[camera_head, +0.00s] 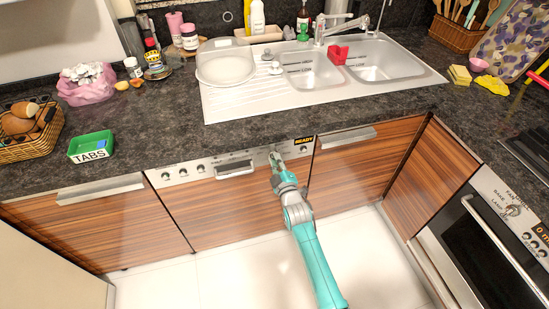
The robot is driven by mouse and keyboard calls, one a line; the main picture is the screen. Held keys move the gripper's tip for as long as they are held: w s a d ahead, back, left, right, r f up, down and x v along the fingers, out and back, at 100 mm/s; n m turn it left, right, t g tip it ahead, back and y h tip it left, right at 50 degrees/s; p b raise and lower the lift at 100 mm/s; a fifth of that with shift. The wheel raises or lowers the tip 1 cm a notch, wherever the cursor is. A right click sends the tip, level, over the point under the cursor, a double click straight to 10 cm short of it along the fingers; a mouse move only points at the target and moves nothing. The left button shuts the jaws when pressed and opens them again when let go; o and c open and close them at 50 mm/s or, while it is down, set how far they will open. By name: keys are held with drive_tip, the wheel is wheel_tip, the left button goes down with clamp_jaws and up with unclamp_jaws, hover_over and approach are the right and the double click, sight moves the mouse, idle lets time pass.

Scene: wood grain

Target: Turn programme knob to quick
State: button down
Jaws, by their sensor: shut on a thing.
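The dishwasher front panel (225,161) is a pale strip under the counter, above a wood-grain door. Several small round knobs sit on its left part, and a dark display (304,141) reading "READY" sits at its right end. My gripper (275,156) reaches up from below to the panel, between the door handle and the display. It is shut on what appears to be the programme knob, which its fingers hide. The knob's pointer and the programme marks around it cannot be read.
The door handle (235,169) projects just left of my gripper. The worktop edge overhangs above the panel, with a sink (430,80) and a green TABS box (91,137) on top. An oven (490,235) stands at right. The floor in front is clear.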

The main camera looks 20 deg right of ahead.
drive_tip(key=shift+m, duration=0.6)
drive_tip(key=m, duration=0.4)
drive_tip(key=shift+m, duration=0.3)
drive_tip(key=shift+m, duration=2.3)
